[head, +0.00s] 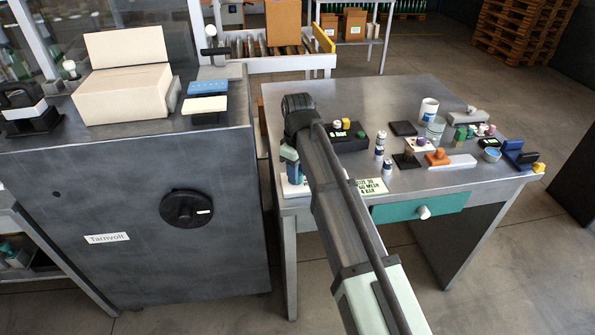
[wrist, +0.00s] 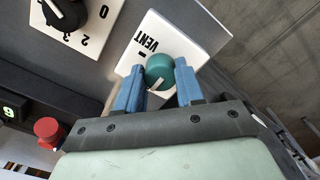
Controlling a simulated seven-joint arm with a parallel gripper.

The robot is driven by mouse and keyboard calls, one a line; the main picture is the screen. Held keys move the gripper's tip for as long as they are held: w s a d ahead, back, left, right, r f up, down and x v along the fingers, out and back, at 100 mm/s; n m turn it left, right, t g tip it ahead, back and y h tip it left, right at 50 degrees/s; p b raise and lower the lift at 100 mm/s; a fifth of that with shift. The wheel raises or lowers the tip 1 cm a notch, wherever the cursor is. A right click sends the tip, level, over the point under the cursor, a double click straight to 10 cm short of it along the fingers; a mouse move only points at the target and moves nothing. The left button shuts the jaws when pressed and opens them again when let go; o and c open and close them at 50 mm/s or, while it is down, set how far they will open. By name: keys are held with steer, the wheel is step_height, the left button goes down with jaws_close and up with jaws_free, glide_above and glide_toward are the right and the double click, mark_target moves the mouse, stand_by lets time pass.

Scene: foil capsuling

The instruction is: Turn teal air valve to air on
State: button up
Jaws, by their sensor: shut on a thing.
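The teal air valve (wrist: 160,71) is a round knob with a pale pointer mark, set on a white plate (wrist: 190,35) in the wrist view. The plate reads "VENT" with a short dash beside the knob; any other label on it is not readable. My gripper (wrist: 160,84) has its two blue fingers shut on the knob, one on each side. In the head view the white plate (head: 294,188) shows at the table's left edge. There my arm hides most of the gripper and the knob.
A black dial (wrist: 66,14) on a white numbered plate sits close by in the wrist view, with a red knob (wrist: 48,130) and a dark box below it. White and blue bottles (head: 379,147) stand right of my arm. The table's back left is clear.

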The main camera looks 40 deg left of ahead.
steer(key=o, duration=1)
steer(key=shift+o, duration=0.2)
steer(key=shift+r, duration=0.1)
step_height(320, 180, up, 14)
steer(key=shift+f, duration=0.2)
steer(key=shift+w, duration=0.1)
